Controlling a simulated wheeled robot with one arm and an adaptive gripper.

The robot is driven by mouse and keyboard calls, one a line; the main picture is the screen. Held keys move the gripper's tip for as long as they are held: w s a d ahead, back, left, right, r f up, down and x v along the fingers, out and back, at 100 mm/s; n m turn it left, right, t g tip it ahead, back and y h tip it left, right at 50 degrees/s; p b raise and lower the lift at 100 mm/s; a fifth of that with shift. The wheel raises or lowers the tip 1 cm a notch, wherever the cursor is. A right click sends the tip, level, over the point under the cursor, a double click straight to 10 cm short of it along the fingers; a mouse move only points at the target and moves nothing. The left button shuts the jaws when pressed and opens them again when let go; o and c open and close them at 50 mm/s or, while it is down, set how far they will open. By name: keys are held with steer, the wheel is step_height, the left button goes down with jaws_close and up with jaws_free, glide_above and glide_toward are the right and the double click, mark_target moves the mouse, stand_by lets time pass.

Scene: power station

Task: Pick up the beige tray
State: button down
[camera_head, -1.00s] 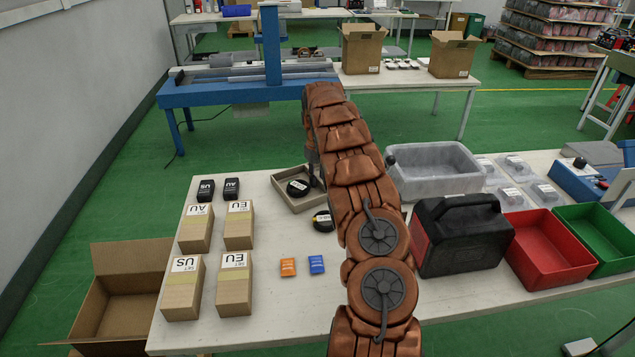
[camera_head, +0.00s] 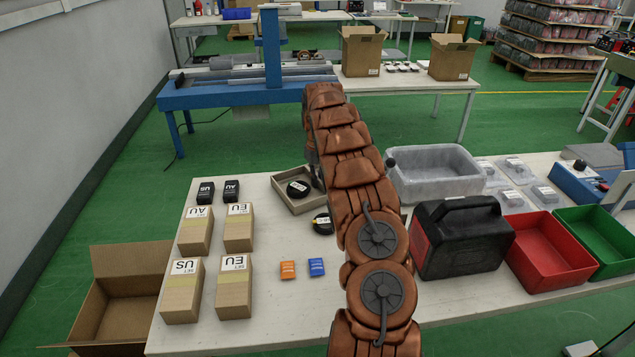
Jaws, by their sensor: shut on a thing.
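The beige tray (camera_head: 283,194) is a shallow square box near the far edge of the white table (camera_head: 262,322). A round black item with a white label (camera_head: 298,188) lies in it. My gripper (camera_head: 317,178) is at the tray's right side and shut on it, as far as the picture shows. My copper-coloured arm hides most of the fingers and the tray's right edge. I cannot tell whether the tray is clear of the table.
Another round black item (camera_head: 323,223) lies just in front of the tray. Orange (camera_head: 288,270) and blue (camera_head: 316,267) packets lie nearer. Several labelled boxes (camera_head: 234,287) stand left. A black canister (camera_head: 462,240), grey tub (camera_head: 437,176) and red bin (camera_head: 549,252) stand right.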

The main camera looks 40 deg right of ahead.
steer(key=shift+w+r+b, duration=0.1)
steer(key=shift+r+b, duration=0.25)
steer(key=shift+r, duration=1.05)
steer(key=shift+s+a+r, duration=0.2)
steer(key=shift+s, duration=0.05)
